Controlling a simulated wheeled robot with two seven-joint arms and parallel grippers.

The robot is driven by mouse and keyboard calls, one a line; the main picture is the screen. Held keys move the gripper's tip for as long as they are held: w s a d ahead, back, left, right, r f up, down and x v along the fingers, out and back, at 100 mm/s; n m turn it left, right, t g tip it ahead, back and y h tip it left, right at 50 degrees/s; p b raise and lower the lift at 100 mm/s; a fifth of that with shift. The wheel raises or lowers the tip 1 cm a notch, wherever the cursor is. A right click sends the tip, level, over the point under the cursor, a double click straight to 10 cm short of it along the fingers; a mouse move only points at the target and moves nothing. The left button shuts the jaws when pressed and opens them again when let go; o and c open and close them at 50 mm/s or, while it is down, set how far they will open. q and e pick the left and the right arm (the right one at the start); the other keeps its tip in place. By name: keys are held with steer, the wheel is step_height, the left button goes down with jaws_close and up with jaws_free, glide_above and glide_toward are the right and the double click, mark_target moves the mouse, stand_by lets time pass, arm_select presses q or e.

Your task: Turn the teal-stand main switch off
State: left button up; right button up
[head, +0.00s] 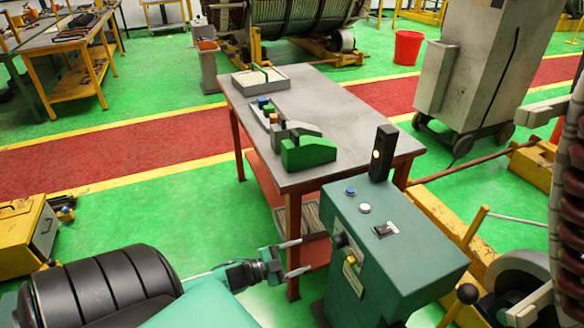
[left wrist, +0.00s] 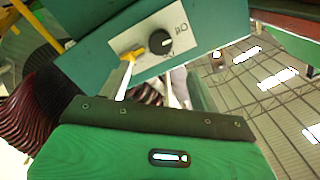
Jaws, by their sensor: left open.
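The teal stand (head: 400,265) is at the lower right in the head view. Its side facing my left arm carries the main switch, a black round knob (head: 340,240) with a yellow part beside it. In the left wrist view the black knob (left wrist: 160,41) sits on a pale plate, and a yellow piece (left wrist: 128,53) is near it. My left gripper (head: 303,257) is open and empty, its fingers pointing at the stand, a short way from the knob. In the left wrist view its two fingers (left wrist: 150,75) reach toward the plate. My right gripper is not in view.
The stand's top has a blue button (head: 351,191), a white button (head: 365,208), a small rocker (head: 384,230) and a black upright post (head: 382,153). A grey-topped workbench (head: 345,115) with a green block (head: 308,153) is behind.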

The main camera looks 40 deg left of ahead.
arm_select(q)
steer(key=shift+v, duration=0.85)
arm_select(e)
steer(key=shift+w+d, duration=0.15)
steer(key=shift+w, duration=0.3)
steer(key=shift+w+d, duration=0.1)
